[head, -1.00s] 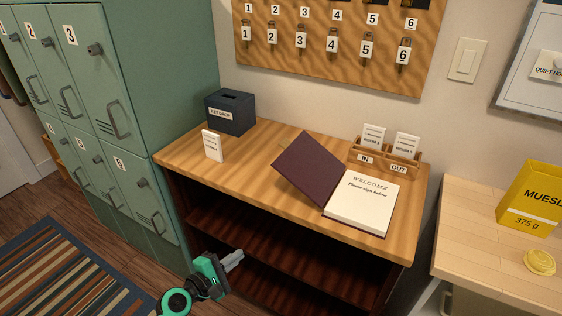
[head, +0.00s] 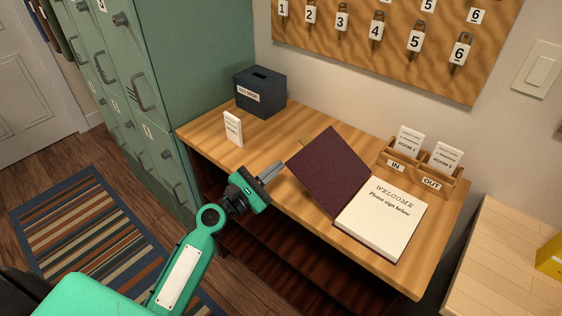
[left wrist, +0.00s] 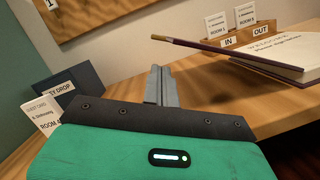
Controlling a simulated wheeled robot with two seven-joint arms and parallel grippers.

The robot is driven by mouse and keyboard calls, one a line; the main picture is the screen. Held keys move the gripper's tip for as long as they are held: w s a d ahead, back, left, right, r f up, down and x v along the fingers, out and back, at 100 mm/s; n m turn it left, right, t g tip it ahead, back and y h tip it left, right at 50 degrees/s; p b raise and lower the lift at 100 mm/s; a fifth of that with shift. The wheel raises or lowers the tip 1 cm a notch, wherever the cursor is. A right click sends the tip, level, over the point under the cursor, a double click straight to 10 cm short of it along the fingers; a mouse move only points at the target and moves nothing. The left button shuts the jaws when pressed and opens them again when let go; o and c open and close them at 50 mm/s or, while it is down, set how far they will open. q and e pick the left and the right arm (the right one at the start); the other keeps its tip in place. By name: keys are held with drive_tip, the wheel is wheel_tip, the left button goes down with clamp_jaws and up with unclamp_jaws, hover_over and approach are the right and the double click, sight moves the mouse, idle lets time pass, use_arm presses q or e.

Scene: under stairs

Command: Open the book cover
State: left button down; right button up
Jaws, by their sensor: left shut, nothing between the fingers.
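The book lies on the wooden desk. Its dark purple cover (head: 330,171) is swung over to the left and stands tilted, its left edge raised above the desk. The white page block (head: 382,218) with "WELCOME" lies face up on the right. My left gripper (head: 270,171) is shut and empty, just left of the cover and apart from it. In the left wrist view the cover (left wrist: 215,47) shows nearly edge-on, above and right of the shut fingers (left wrist: 160,85). My right gripper is not in view.
On the desk (head: 290,123) stand a dark key drop box (head: 260,93), a white card (head: 233,129) and an IN/OUT holder (head: 422,172) with room cards. Green lockers (head: 170,70) rise at left. A pale counter (head: 500,262) stands at right. Desk left of the cover is mostly clear.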

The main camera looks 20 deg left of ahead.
sight(304, 149)
use_arm(q)
drive_tip(key=p+x, duration=0.2)
drive_tip(key=x, duration=0.5)
drive_tip(key=shift+w+d, duration=0.15)
drive_tip(key=shift+w, duration=0.15)
drive_tip(key=shift+w+d, duration=0.15)
drive_tip(key=shift+w, duration=0.05)
drive_tip(key=r+m+p, duration=0.1)
drive_tip(key=d+r+p, duration=0.1)
drive_tip(key=r+m+p, duration=0.1)
drive_tip(key=shift+s+d+r+m+g+h, duration=0.2)
drive_tip(key=shift+s+r+m+g+h, duration=0.05)
drive_tip(key=shift+s+m+g+h, duration=0.05)
drive_tip(key=shift+s+d+r+m+p, duration=0.15)
drive_tip(key=shift+d+r+m+p, duration=0.25)
drive_tip(key=shift+m, duration=0.1)
drive_tip(key=shift+f, duration=0.1)
